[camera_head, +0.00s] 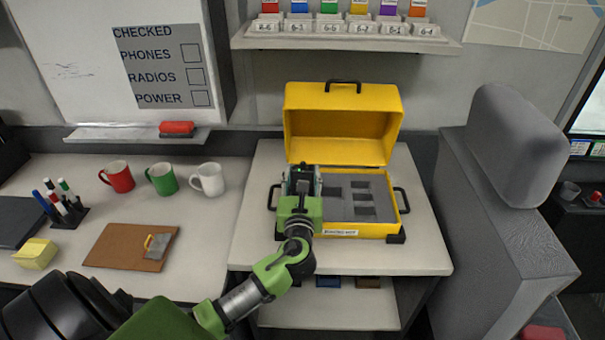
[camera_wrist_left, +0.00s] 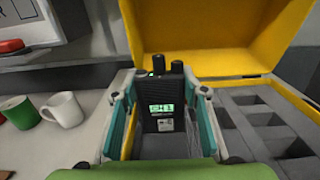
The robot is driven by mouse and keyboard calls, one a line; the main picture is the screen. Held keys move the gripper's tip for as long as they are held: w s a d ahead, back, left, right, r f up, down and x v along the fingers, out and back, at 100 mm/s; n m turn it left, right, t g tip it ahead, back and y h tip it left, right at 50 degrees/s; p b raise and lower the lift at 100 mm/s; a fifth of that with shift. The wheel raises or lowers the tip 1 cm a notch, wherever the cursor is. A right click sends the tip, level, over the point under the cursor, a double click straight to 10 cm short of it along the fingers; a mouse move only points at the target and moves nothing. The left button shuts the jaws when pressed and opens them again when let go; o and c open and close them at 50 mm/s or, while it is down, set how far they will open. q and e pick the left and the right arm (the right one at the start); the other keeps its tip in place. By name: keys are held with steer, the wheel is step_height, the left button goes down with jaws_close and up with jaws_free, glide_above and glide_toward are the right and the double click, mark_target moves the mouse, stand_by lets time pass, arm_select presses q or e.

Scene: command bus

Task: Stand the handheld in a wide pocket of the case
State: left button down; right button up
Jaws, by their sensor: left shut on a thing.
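The handheld (camera_wrist_left: 162,115) is a black radio with a lit green display and knobs on top. It stands upright between the fingers of my left gripper (camera_wrist_left: 163,120), which is shut on it. In the head view my left gripper (camera_head: 302,180) is over the left end of the yellow case (camera_head: 392,232), and mostly hides the handheld. The case is open, with its lid raised at the back. Its grey foam (camera_head: 335,209) has several pockets, seen empty to the right of the gripper. I cannot tell how deep the handheld's lower end sits. My right gripper is not in view.
The case stands on a pale table (camera_head: 258,225). To the left, a counter holds a red mug (camera_head: 117,177), a green mug (camera_head: 161,179), a white mug (camera_head: 208,179) and a brown board (camera_head: 128,247). A grey seat (camera_head: 515,150) stands close on the right.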

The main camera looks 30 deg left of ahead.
arm_select(q)
steer(key=c, duration=1.2)
jaws_free()
steer(key=shift+o, duration=0.2)
steer(key=shift+f, duration=0.15)
steer(key=shift+s+d, duration=0.15)
steer(key=shift+s, duration=0.1)
steer(key=v, duration=1.1)
steer(key=shift+s+d, duration=0.2)
